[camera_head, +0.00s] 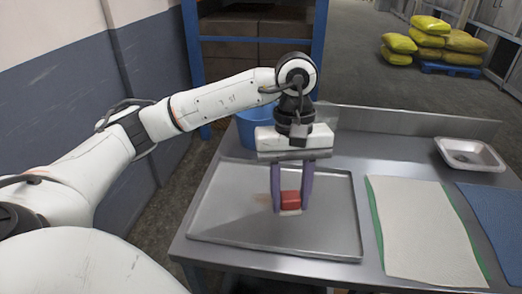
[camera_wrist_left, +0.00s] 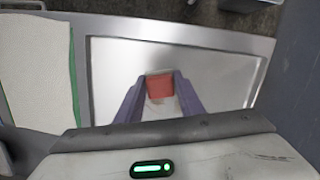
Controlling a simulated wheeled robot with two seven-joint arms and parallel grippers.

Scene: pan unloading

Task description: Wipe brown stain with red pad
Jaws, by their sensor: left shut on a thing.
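The red pad (camera_head: 290,198) is between the fingers of my left gripper (camera_head: 291,205), over the metal tray (camera_head: 335,238). The left gripper is shut on the pad, which has a pale lower layer. The pad also shows between the fingers in the left wrist view (camera_wrist_left: 160,87). A faint brown stain (camera_head: 262,197) shows on the tray just left of the gripper; part of it may be hidden behind the fingers. I cannot tell whether the pad touches the tray. My right gripper is not in view.
A white and green cloth (camera_head: 420,225) and a blue cloth (camera_head: 500,215) lie right of the tray. A small metal dish (camera_head: 470,154) sits at the back right. A blue bucket (camera_head: 247,128) stands behind the tray.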

